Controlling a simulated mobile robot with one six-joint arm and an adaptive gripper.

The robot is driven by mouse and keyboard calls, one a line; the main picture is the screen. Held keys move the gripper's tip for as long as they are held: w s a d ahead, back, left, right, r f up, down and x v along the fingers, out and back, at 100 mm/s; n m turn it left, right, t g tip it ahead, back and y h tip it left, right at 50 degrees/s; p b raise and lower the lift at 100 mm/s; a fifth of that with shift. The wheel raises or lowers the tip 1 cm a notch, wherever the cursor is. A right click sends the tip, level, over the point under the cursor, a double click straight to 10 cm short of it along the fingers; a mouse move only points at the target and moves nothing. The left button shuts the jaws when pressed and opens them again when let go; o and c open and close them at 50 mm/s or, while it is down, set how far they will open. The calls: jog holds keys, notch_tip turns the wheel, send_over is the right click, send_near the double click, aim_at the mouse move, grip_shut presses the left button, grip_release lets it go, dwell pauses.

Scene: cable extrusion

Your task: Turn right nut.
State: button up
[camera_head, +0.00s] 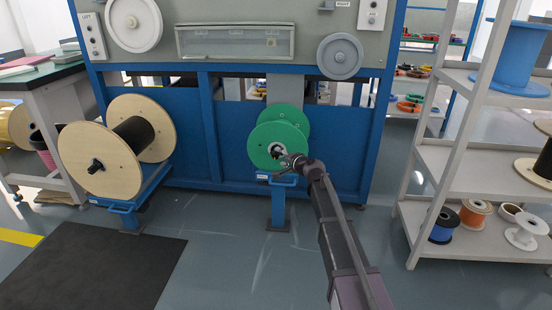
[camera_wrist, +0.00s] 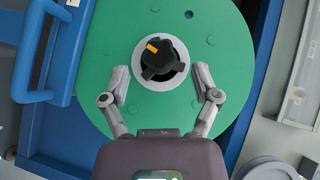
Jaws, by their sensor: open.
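The right nut (camera_wrist: 160,60) is a black, lobed knob with an orange mark, at the hub of the green spool. It sits inside a pale ring in the wrist view. The green spool (camera_head: 279,123) is mounted on a blue stand in front of the blue machine; its flange (camera_wrist: 110,50) fills the middle of the wrist view. My gripper (camera_wrist: 162,78) is open, with one finger on each side of the nut's lower part, and holds nothing. In the head view my arm reaches the spool from the lower right, and my gripper (camera_head: 287,160) partly covers the hub.
A large wooden spool (camera_head: 99,162) with its own black nut (camera_head: 97,165) stands at the left. The blue stand (camera_head: 278,209) has a blue handle (camera_wrist: 35,95) beside the green flange. A white shelf (camera_head: 452,157) with spools stands at the right.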

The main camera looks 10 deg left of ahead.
aim_at(276, 155)
jog(key=shift+x, duration=1.55)
jog(key=shift+b, duration=0.3)
grip_shut()
